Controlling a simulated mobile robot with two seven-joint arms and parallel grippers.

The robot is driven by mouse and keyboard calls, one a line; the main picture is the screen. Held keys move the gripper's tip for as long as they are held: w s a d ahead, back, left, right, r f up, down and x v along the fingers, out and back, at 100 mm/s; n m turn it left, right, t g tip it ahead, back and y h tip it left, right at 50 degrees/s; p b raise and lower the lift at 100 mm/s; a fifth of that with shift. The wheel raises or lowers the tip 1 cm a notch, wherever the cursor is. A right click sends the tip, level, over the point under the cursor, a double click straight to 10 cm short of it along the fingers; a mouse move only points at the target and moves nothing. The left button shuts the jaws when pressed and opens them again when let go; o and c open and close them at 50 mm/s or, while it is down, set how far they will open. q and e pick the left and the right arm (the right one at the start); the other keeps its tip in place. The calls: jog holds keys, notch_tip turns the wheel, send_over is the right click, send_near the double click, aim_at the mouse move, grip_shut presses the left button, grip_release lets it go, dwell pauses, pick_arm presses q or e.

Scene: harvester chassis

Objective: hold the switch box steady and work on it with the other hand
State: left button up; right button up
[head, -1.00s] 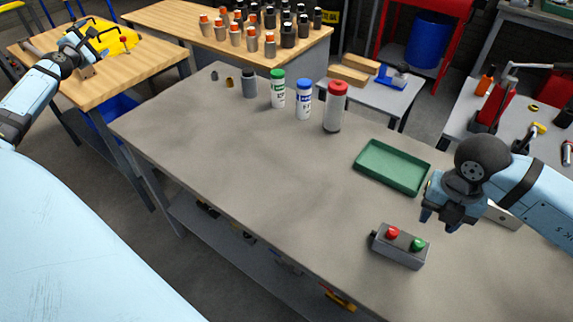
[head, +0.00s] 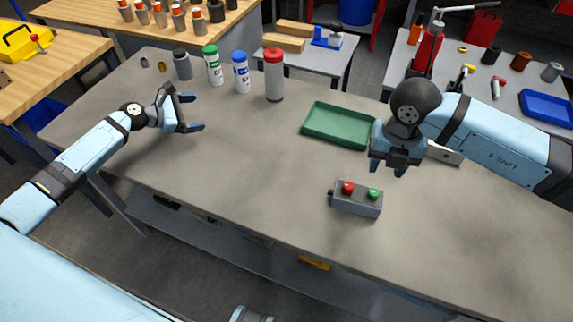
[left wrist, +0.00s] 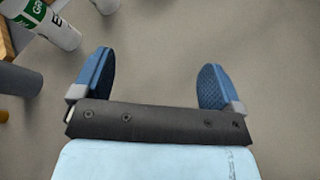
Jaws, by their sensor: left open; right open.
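The switch box (head: 356,204) is a small grey box with a red button (head: 347,188) and a green button (head: 373,194) on top. It lies on the grey table (head: 250,180), right of the middle. My right gripper (head: 388,169) is open, pointing down just above and behind the box, apart from it. My left gripper (head: 194,112) is open and empty over the left part of the table, well away from the box. In the left wrist view its two blue fingers (left wrist: 155,85) are spread over bare tabletop.
A green tray (head: 338,126) lies behind the box. A green-capped bottle (head: 213,66), a blue-capped bottle (head: 241,74) and a red-capped bottle (head: 274,76) stand at the back edge beside a grey cylinder (head: 182,65). The table between my left gripper and the box is clear.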

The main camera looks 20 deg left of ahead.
aim_at(334, 191)
pick_arm(q)
jog(key=d+g+h, duration=0.1)
jog(key=d, duration=0.4)
jog(key=s+d+m+g+h, duration=0.1)
jog(key=d, duration=0.5)
jog(key=d+m+g+h, duration=0.1)
jog(key=d, duration=0.4)
jog(key=shift+s+d+f+g+h, duration=0.2)
jog(key=shift+s+f+g+h, duration=0.05)
jog(key=shift+f+g+h, duration=0.15)
jog(key=s+d+m+g, duration=0.1)
jog(key=s+d+g, duration=0.1)
jog(key=d, duration=0.3)
jog(key=s+d+m+g+h, duration=0.1)
jog(key=s+d+g, duration=0.1)
jog(key=d, duration=0.4)
jog(key=s+d+r+m+g+h, duration=0.1)
jog(key=s+d+g, duration=0.1)
jog(key=d, duration=0.4)
jog(key=shift+s+d, duration=0.1)
jog(key=shift+s, duration=0.15)
jog(key=x, duration=1.3)
jog(key=shift+d+f, duration=0.1)
jog(key=shift+d, duration=0.05)
jog(key=c, duration=1.4)
jog(key=shift+o, duration=0.2)
